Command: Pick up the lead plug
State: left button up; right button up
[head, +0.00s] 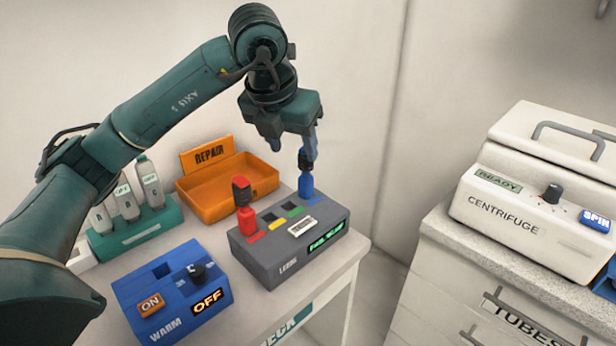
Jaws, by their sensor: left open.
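A grey box marked LEADS (288,262) stands on the white table, with a row of coloured labels and dark sockets on top. My left gripper (292,150) is open and points down just above the blue plug. One finger overlaps the plug's dark top in the picture; I cannot tell whether they touch. My right gripper is out of view.
A blue WARM box (172,306) with a knob and ON and OFF labels stands at the front left. An orange REPAIR tray (213,196) lies behind. A green rack (140,236) holds white bottles. A centrifuge (545,200) sits on a separate cabinet at right, across a gap.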

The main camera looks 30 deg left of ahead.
aim_at(302, 169)
pick_arm(q)
jog(key=x, duration=0.3)
jog(key=shift+f, duration=0.1)
jog(key=x, duration=0.3)
jog(key=p+x, duration=0.1)
jog(key=shift+w+d+f, duration=0.1)
jog(key=shift+d+f, duration=0.05)
jog(key=shift+d, duration=0.1)
jog(key=shift+w+f, duration=0.25)
jog(key=shift+f, duration=0.25)
jog(key=shift+c, duration=0.5)
jog(key=c, duration=0.9)
jog(key=shift+c, duration=0.2)
